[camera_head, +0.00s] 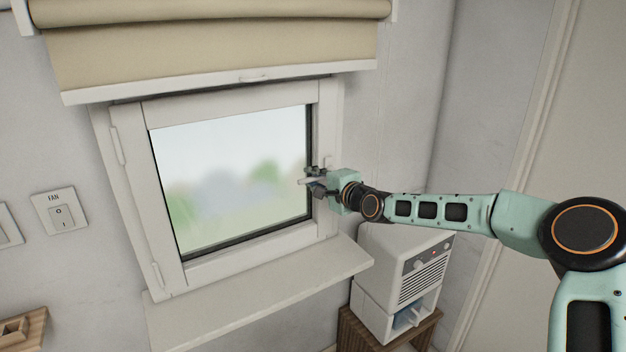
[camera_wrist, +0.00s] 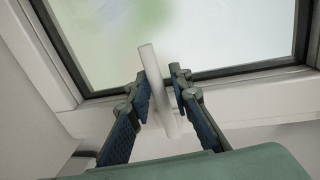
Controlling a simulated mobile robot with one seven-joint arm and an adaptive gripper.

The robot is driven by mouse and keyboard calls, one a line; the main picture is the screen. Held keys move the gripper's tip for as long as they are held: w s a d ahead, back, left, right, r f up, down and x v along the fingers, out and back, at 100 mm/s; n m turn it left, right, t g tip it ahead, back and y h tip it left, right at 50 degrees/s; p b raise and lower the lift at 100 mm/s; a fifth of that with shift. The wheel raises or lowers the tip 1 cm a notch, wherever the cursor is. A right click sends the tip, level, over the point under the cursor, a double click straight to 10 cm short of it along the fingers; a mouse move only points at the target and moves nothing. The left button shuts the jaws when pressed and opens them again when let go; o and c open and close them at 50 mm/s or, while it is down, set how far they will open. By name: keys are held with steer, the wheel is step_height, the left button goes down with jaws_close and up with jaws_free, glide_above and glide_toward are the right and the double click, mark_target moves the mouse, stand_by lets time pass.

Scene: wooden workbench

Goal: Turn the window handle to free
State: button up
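The window handle is a pale bar, seen in the wrist view (camera_wrist: 153,65) between my two fingers. In the head view its free end (camera_head: 302,182) shows at the right side of the window frame, lying roughly level and pointing left over the glass. My gripper (camera_head: 316,181) is at the handle, its fingers on either side of the bar. In the wrist view my gripper (camera_wrist: 162,93) has the left finger close to or touching the bar, with a narrow gap at the right finger. The handle's base is mostly hidden by my gripper.
The white-framed window (camera_head: 135,195) appears closed, with hinges on its left side. A sill (camera_head: 260,295) runs below it and a beige blind (camera_head: 215,50) hangs above. A white appliance (camera_head: 375,298) stands below my arm at right. A fan switch (camera_head: 60,212) is on the left wall.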

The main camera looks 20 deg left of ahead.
steer(key=shift+o, duration=0.6)
steer(key=v, duration=1.2)
steer(key=shift+d, duration=0.1)
